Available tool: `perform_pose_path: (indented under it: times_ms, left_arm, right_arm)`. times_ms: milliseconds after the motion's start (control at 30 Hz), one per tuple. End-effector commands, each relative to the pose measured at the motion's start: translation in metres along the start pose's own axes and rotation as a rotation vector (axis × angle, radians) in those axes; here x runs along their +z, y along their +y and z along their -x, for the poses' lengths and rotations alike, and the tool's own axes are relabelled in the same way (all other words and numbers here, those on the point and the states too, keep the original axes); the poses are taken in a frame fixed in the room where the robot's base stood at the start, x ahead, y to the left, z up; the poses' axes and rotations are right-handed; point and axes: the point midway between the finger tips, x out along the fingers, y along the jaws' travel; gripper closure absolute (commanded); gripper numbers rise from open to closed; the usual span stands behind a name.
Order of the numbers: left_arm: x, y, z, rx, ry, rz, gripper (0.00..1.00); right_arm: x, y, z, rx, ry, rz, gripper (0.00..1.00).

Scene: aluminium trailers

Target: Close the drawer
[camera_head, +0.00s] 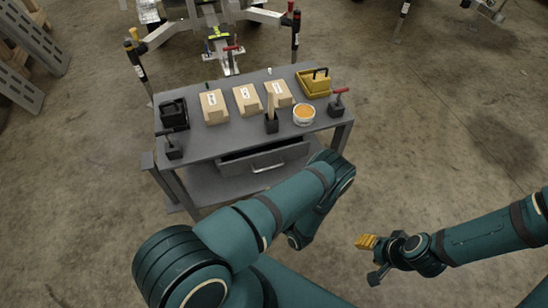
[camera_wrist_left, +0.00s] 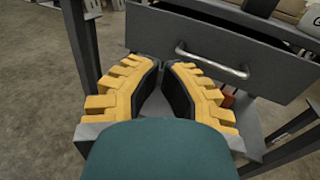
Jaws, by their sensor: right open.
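The grey drawer (camera_head: 265,165) under the workbench top is partly open, with a dark gap above its front. In the left wrist view, the drawer front (camera_wrist_left: 228,50) carries a metal bar handle (camera_wrist_left: 212,62). My left gripper (camera_wrist_left: 164,63) points toward the drawer front, below and left of the handle. Its yellow fingers lean close together at the tips with nothing seen between them; contact with the drawer cannot be told. In the head view my left arm hides that gripper. My right gripper (camera_head: 370,259) is open and empty, well right of the workbench.
The grey workbench (camera_head: 205,140) holds several cardboard boxes (camera_head: 247,98), a yellow box (camera_head: 314,83), a tub (camera_head: 304,114), and dark holders with tools. A lower shelf (camera_head: 205,185) sits beneath the drawer. A trailer frame (camera_head: 215,20) stands behind. The floor right of the bench is clear.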

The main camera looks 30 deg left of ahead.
Motion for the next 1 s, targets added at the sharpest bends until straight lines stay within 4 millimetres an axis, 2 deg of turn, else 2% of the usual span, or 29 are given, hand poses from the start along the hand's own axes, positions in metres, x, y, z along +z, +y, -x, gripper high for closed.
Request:
perform_pose_path:
  times_ms: [33,133,233,367,1000]
  left_arm:
    - [0.002,-0.025,0.008,-0.109,-0.004,-0.007,1.00]
    - [0.005,-0.059,0.019,-0.258,-0.011,-0.021,1.00]
    - [0.006,-0.075,0.025,-0.330,-0.015,-0.027,1.00]
    - [0.006,-0.081,0.019,-0.344,-0.016,-0.029,1.00]
    - [0.007,-0.117,-0.087,-0.337,-0.015,-0.026,1.00]
  right_arm:
    - [0.000,0.000,-0.001,0.000,0.000,0.000,0.53]
    - [0.000,0.000,-0.001,0.000,0.001,0.000,0.53]
    - [0.000,0.000,-0.001,0.000,0.001,0.000,0.53]
    - [0.000,0.001,-0.002,0.000,0.001,0.000,0.53]
    - [-0.002,0.007,-0.020,0.000,0.010,0.001,0.53]
